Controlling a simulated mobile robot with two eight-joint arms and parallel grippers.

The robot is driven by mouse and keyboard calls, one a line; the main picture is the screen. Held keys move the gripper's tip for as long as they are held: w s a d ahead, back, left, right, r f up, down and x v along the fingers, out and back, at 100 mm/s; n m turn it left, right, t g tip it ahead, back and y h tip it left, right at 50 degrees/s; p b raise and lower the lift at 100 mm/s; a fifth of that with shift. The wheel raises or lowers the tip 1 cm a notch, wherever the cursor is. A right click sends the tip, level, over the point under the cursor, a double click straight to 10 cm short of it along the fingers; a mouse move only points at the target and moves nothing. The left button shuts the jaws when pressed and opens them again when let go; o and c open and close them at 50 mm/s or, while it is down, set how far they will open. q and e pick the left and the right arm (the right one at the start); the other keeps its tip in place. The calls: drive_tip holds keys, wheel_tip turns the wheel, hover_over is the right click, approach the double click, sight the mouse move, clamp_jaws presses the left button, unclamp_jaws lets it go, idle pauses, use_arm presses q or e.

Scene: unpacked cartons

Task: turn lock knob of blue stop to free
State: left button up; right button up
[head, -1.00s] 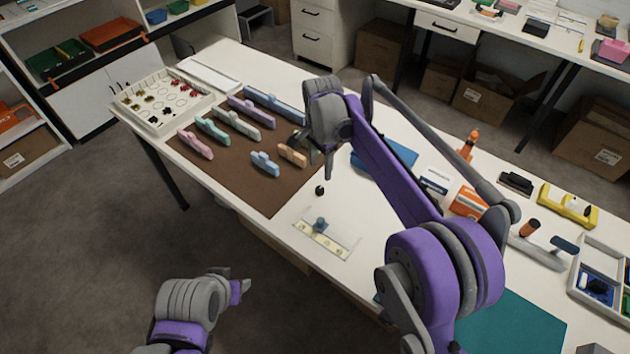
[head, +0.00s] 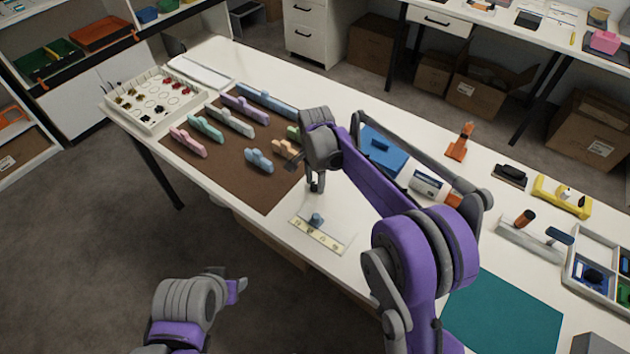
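A small blue stop (head: 317,220) stands on a pale plate with a yellow marked strip (head: 318,236) near the table's front edge. I cannot make out which way its lock knob is turned. My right gripper (head: 315,187) points down just behind the stop, apart from it in the picture. It hides the spot where a small black round thing showed earlier; I cannot tell whether it touches that thing or how far its fingers are apart. My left gripper (head: 241,287) is off the table in front, away from the stop; its fingers are too small to read.
A brown mat (head: 270,190) with several coloured bar pieces, one of them a small blue piece (head: 259,161), lies to the left. A compartment tray (head: 140,115) stands at its far left. A blue box (head: 383,150) and tools lie behind my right arm. A teal mat (head: 505,320) lies right.

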clamp_jaws()
drive_tip(key=n, duration=0.4)
drive_tip(key=shift+n+b, duration=0.3)
drive_tip(key=n, duration=0.4)
drive_tip(key=shift+n, duration=0.3)
drive_tip(key=n+b, duration=0.1)
drive_tip(key=n, duration=0.3)
drive_tip(key=shift+n, duration=0.3)
drive_tip(key=shift+a+n, duration=0.1)
drive_tip(key=shift+n, duration=2)
